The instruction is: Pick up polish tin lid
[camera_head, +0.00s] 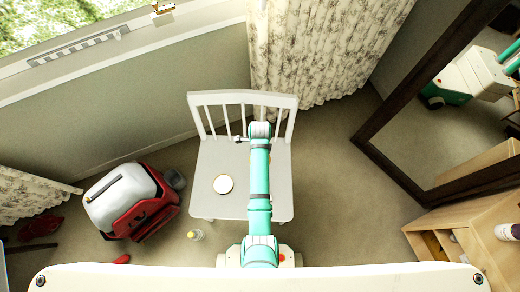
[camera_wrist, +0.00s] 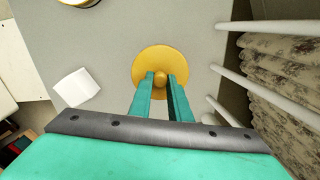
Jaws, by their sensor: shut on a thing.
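The polish tin lid, a gold disc with a round knob (camera_wrist: 150,57), is in the middle of the wrist view above the pale chair seat (camera_wrist: 115,40). My gripper (camera_wrist: 161,79) is shut on the lid's knob, one teal finger on each side. Whether the lid touches the seat, I cannot tell. In the head view my arm hides most of my gripper and the lid. A round tin with a pale top (camera_head: 223,184) sits on the white chair's seat (camera_head: 210,160); its gold rim shows at the top of the wrist view (camera_wrist: 80,2).
The chair back's slats (camera_wrist: 235,69) stand close to the right of my gripper in the wrist view. A small white block (camera_wrist: 75,88) lies on the seat. A red and grey suitcase-like item (camera_head: 130,200) and a small bottle (camera_head: 195,235) are on the floor.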

